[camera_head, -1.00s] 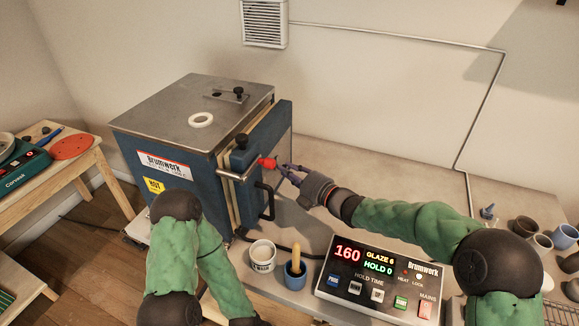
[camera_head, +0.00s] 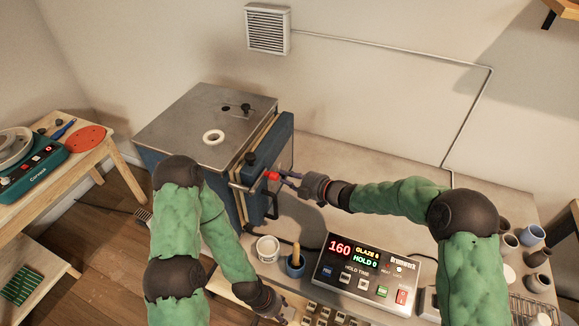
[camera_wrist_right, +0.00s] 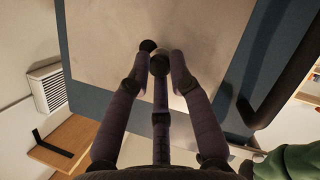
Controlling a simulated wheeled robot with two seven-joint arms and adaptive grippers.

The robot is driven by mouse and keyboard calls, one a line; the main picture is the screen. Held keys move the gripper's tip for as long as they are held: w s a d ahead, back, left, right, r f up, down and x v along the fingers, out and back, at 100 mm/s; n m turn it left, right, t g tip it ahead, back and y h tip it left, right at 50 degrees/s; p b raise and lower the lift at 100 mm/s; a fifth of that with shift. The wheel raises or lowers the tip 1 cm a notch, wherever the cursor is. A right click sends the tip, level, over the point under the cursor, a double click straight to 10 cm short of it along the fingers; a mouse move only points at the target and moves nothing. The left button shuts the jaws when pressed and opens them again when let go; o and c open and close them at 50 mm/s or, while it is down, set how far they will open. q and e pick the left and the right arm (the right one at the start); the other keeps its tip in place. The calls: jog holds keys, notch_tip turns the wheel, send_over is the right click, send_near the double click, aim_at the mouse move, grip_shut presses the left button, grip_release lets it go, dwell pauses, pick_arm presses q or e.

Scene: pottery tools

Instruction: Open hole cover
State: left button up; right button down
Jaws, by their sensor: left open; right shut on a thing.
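The blue kiln (camera_head: 200,112) has a steel top and a door (camera_head: 283,135) at its right side. A latch bar with a red knob (camera_head: 271,176) crosses the door edge. My right gripper (camera_head: 287,179) reaches in from the right beside the red knob. I cannot tell whether that knob belongs to the hole cover. On the kiln top are a dark hole (camera_head: 226,109) and a black knob (camera_head: 246,108). My left gripper (camera_head: 284,313) is open, low in view.
A white ring (camera_head: 213,137) lies on the kiln top. A white cup (camera_head: 267,248), a blue cup with a wooden tool (camera_head: 295,265) and a control box (camera_head: 366,272) stand in front. Pots (camera_head: 530,236) stand at the right. The bench behind the right arm is clear.

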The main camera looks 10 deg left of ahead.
jog(key=shift+s+r+m+g+p, duration=0.1)
jog(key=shift+r+m+g+p, duration=0.4)
jog(key=shift+p, duration=1.7)
jog(key=shift+w+r+m+g+p, duration=0.1)
jog(key=shift+m+g+p, duration=0.55)
jog(key=shift+m+p, duration=1.1)
jog(key=shift+s+r+m+g+p, duration=0.1)
jog(key=shift+r+m+g+p, duration=0.35)
jog(key=shift+p, duration=2.2)
jog(key=shift+f, duration=0.2)
jog(key=c, duration=1.1)
grip_release()
jog(key=v, duration=1.2)
